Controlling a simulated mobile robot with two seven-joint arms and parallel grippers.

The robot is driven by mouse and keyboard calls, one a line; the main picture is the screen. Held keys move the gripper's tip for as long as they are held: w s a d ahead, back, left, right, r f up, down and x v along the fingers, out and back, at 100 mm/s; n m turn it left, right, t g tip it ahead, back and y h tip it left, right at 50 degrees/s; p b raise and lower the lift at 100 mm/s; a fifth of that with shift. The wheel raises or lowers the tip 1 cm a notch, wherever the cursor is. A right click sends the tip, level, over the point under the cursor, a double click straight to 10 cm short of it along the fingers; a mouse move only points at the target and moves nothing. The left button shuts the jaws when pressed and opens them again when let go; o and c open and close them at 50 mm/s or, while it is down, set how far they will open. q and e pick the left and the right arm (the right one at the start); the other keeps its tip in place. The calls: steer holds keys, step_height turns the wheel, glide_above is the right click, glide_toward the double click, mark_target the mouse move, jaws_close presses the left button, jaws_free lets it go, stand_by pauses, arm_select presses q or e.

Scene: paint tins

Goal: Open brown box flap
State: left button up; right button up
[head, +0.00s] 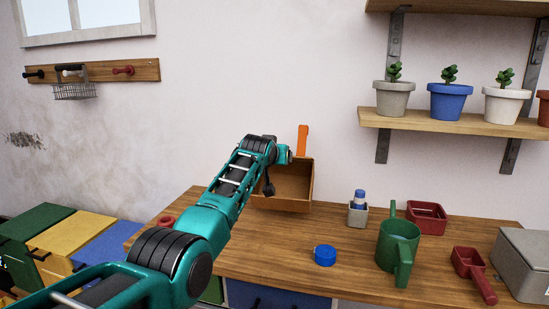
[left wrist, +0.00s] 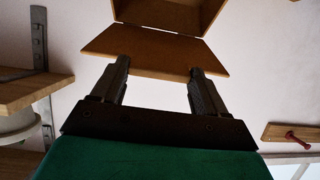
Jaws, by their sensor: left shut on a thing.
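The brown box (head: 297,188) stands open at the back of the wooden workbench, with its inside facing me. My left arm reaches across its left side. My left gripper (head: 268,188) is at the box's left front and hides part of it. In the left wrist view the brown flap (left wrist: 150,51) spans the gap between the two fingers of my left gripper (left wrist: 159,68), which is shut on it. The box body (left wrist: 165,14) is beyond the flap. The exact contact at the fingertips is hard to see. My right gripper is not in view.
An orange upright piece (head: 303,139) rises behind the box.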

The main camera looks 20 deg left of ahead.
arm_select(q)
steer(key=shift+r, duration=0.25)
stand_by(0.7)
steer(key=o, duration=1.5)
steer(key=shift+f, duration=0.1)
steer(key=shift+s, duration=0.1)
steer(key=shift+v, duration=6.45)
steer(key=shift+d, duration=0.1)
